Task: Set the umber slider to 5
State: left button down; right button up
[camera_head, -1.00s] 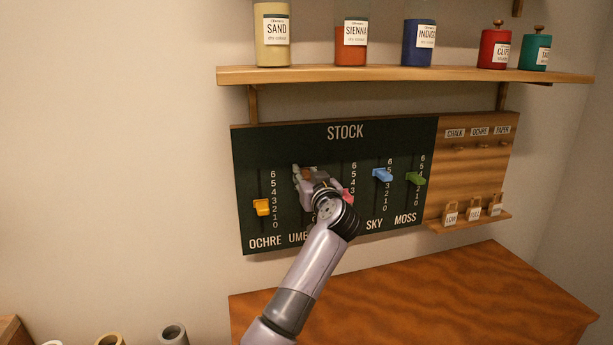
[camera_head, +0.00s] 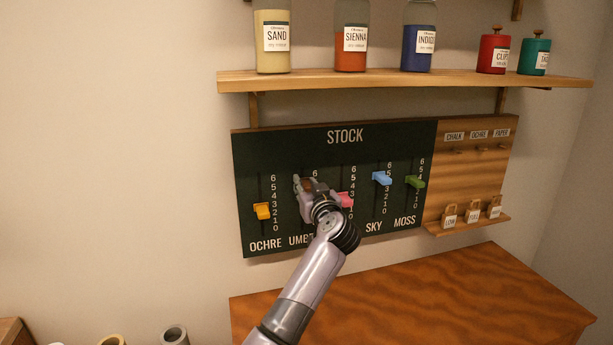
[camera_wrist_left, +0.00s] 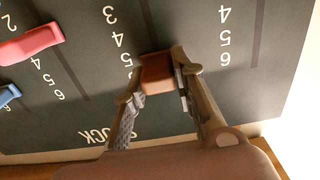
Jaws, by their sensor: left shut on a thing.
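The dark STOCK board (camera_head: 337,157) hangs on the wall with several sliders. My left gripper (camera_head: 307,183) is at the umber track, its arm covering the lower track and part of the UMBER label. In the left wrist view, where the board appears upside down, the left gripper (camera_wrist_left: 157,95) is shut on the red-brown umber slider (camera_wrist_left: 157,74), one finger on each side. The slider's block sits near the 5 and 6 of its scale; its exact mark is hard to tell because it stands out from the board. My right gripper is not in view.
An ochre slider (camera_head: 262,211) is left of the gripper; a pink slider (camera_head: 346,200) is close on its right, partly hidden. Blue (camera_head: 381,178) and green (camera_head: 414,182) sliders are farther right. A shelf (camera_head: 400,80) with jars is above; a wooden table (camera_head: 420,300) is below.

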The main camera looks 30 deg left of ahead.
pick_arm(q)
jog(key=shift+f, duration=0.45)
jog(key=c, duration=1.3)
grip_release()
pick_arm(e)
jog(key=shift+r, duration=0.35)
pick_arm(q)
jog(key=shift+s, duration=0.1)
jog(key=v, duration=1.2)
